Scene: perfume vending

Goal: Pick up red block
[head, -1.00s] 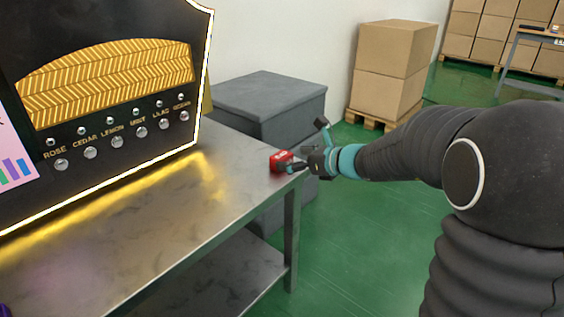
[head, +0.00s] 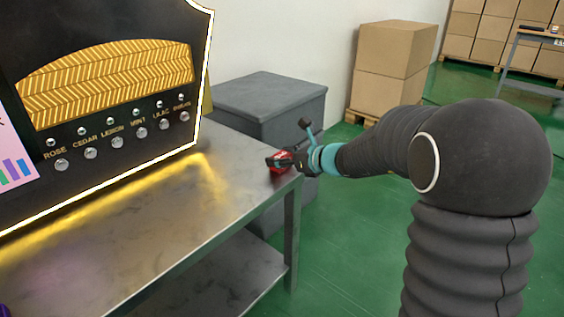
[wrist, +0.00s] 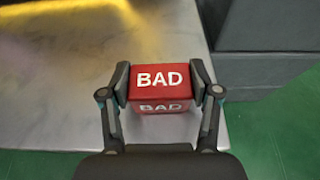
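The red block (wrist: 160,80) has white "BAD" lettering and sits on the metal table near its right end. In the wrist view it lies between the two finger pads of my gripper (wrist: 161,85), one pad at each side. The pads appear to touch its sides or nearly so. In the head view my gripper (head: 285,160) reaches in from the right and covers much of the red block (head: 274,168).
The metal table (head: 190,210) has a wide clear top. The black perfume machine (head: 100,60) with lit edges stands on it at left. A grey bin (head: 265,100) is behind the table. Cardboard boxes (head: 390,60) stand farther back on green floor.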

